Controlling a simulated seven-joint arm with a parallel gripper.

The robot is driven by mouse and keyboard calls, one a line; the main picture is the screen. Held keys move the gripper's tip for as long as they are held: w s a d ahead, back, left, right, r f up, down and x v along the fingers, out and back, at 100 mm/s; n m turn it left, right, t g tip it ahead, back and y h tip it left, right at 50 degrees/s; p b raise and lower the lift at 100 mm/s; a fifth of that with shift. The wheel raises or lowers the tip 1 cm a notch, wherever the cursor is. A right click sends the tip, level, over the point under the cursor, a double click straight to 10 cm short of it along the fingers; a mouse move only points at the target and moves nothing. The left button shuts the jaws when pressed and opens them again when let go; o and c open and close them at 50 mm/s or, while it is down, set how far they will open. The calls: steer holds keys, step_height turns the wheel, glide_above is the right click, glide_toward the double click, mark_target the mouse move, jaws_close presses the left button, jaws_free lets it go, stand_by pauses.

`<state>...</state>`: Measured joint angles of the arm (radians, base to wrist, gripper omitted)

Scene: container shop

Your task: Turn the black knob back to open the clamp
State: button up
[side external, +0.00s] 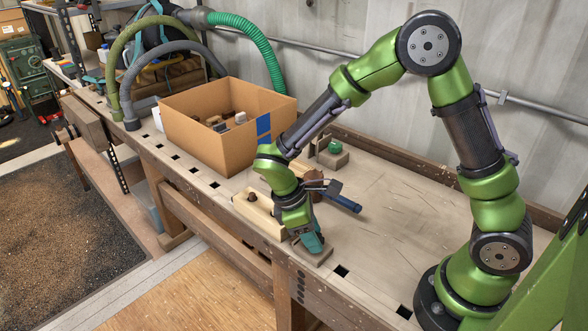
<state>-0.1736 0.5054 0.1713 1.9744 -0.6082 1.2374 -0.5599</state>
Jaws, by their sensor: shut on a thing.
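My gripper (312,244), with teal fingers, points down at a small wooden base board (322,257) near the bench's front edge. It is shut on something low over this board. The fingers and wrist cover the held thing; from its place I take it to be the black knob, but I cannot see the knob itself. The clamp is also mostly hidden behind my gripper, so I cannot tell how far its jaws are apart.
A hammer with a blue handle (343,202) lies just behind my gripper. A light wooden tray (258,216) is to its left. A cardboard box (192,132) with loose parts stands further left. A green part on a block (334,147) stands behind. The bench right of my gripper is clear.

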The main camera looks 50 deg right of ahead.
steer(key=o, duration=1.1)
steer(key=shift+c, duration=0.2)
steer(key=v, duration=1.7)
steer(key=shift+w+f, duration=0.1)
steer(key=shift+f, duration=0.05)
steer(key=s+d+r+m+t+y, duration=0.2)
steer(key=s+d+m+t, duration=0.2)
steer(key=s+m+t, duration=0.1)
steer(key=s+d+r+m+t+y, duration=0.3)
steer(key=s+d+m+t, duration=0.1)
steer(key=s+m, duration=0.3)
steer(key=shift+s+r+t, duration=0.2)
steer(key=shift+r+t, duration=0.05)
steer(key=shift+t, duration=0.45)
